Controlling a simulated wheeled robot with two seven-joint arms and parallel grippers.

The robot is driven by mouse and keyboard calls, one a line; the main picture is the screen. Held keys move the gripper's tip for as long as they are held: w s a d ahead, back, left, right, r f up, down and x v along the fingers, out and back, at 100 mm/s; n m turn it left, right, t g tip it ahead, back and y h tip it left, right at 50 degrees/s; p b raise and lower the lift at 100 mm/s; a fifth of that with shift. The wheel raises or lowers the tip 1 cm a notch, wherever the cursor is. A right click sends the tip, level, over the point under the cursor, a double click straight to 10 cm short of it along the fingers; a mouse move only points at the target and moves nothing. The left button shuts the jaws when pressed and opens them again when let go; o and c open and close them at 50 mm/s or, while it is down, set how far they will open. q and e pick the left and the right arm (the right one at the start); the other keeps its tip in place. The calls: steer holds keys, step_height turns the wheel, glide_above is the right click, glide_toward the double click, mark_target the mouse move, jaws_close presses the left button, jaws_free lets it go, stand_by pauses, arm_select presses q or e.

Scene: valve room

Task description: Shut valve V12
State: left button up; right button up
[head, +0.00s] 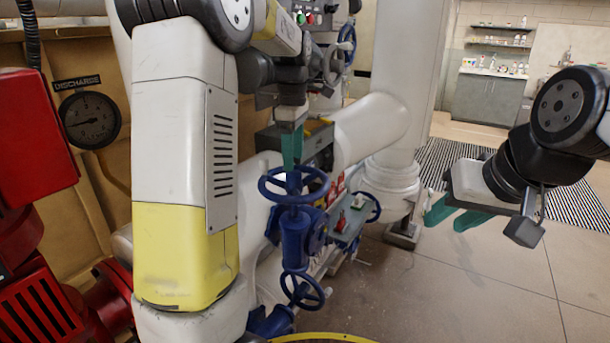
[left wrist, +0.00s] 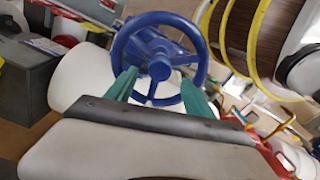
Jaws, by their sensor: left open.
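A blue handwheel (head: 294,185) sits on top of a blue valve body (head: 296,228) on the white pipework in the middle of the head view. No V12 label is readable, so I cannot tell its number. My left gripper (head: 291,160) points down at this wheel with its teal fingers apart. In the left wrist view a blue spoked wheel (left wrist: 160,68) lies just past the fingertips (left wrist: 160,83), which stand on either side of its hub. Whether they touch the wheel is unclear. My right gripper (head: 443,220) is open and empty, off to the right, away from the valves.
A lower blue handwheel (head: 302,290) and another (head: 366,207) on the right are close by. White pipes (head: 372,130) stand behind. Red machinery (head: 35,290) and a discharge gauge (head: 90,120) are at left. The floor (head: 490,280) at right is clear.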

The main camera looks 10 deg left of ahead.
arm_select(q)
steer(key=shift+n, duration=0.5)
